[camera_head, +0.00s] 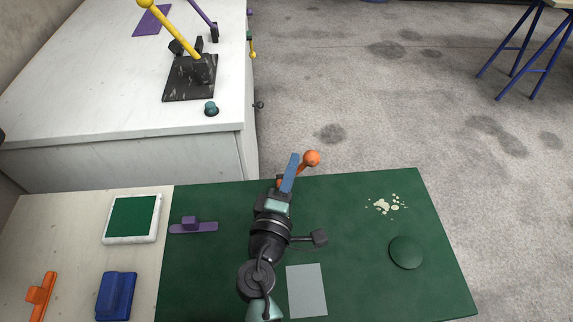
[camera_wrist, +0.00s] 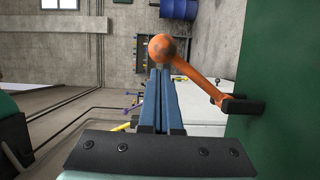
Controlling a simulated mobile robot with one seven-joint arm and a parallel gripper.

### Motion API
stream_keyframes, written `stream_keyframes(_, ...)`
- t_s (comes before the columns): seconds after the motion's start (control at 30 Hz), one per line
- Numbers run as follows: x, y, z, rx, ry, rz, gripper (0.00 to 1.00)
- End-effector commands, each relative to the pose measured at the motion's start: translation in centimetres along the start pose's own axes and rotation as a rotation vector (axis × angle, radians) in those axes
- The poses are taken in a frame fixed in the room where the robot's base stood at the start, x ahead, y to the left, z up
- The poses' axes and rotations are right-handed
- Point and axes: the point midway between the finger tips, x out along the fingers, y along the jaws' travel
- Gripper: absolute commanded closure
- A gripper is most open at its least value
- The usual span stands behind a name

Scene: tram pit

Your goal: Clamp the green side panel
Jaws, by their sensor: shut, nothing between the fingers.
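My gripper (camera_head: 291,168) has blue fingers that are shut and empty. They also show in the wrist view (camera_wrist: 161,72). An orange lever with a ball knob (camera_head: 311,158) stands at the far edge of the green panel (camera_head: 345,215). In the wrist view the orange ball (camera_wrist: 162,47) appears at the fingertips, and its arm slants down to a dark pivot (camera_wrist: 242,106) on the green surface (camera_wrist: 278,80). The lever is not between the fingers. I cannot tell whether the fingers touch the ball. My arm hides part of the lever's base in the head view.
A white-framed green square (camera_head: 107,238), a purple handle (camera_head: 194,227), a blue block (camera_head: 116,296) and an orange handle (camera_head: 41,296) lie left. A grey plate (camera_head: 307,291) and green dome (camera_head: 406,252) lie right. A white bench (camera_head: 110,105) with a yellow lever (camera_head: 178,32) stands behind.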

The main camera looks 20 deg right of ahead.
Motion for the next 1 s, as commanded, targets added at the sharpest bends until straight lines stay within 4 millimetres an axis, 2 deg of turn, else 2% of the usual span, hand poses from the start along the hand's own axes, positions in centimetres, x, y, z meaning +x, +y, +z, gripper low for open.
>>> stream_keyframes(0.27,0.0,0.0,0.1,0.006,-0.001,-0.002,1.00)
stream_keyframes(1.0,0.5,-0.4,1.5,0.158,-0.003,-0.059,1.00)
